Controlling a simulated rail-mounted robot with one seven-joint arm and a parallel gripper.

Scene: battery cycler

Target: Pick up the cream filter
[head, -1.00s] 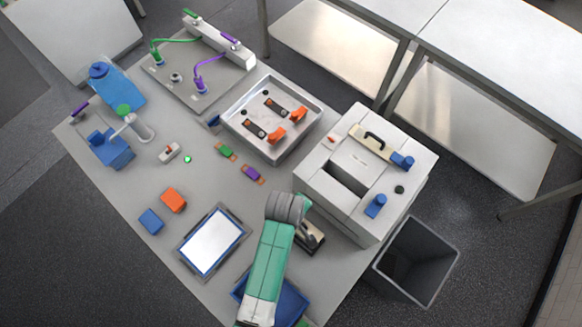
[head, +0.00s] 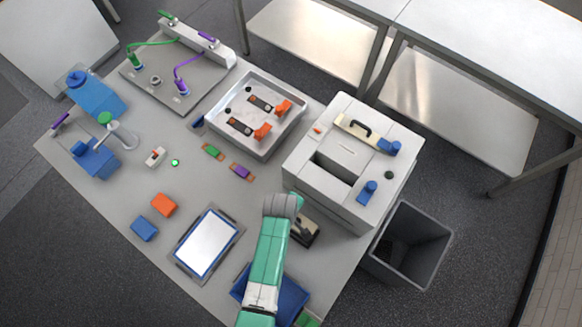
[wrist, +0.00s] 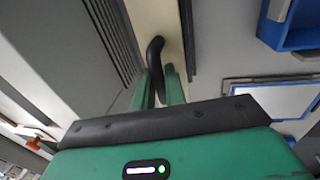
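In the wrist view, a cream filter (wrist: 158,18) shows as a long pale strip with a black handle (wrist: 155,50). My gripper (wrist: 158,82) has its two green fingers on either side of this handle. The gap between them is narrow and looks filled by the handle, but I cannot tell whether they press on it. In the head view, the cream filter (head: 309,238) is a small dark and cream piece beside the white box, partly hidden by my arm. My gripper is hidden in the head view.
The white box (head: 325,205) stands just right of my arm; a cream bar (head: 358,130) with another black handle lies on its top. A blue tray (head: 291,297) is below my arm, and a white-screened tablet (head: 207,243) lies left. A grey bin (head: 418,240) stands at the right.

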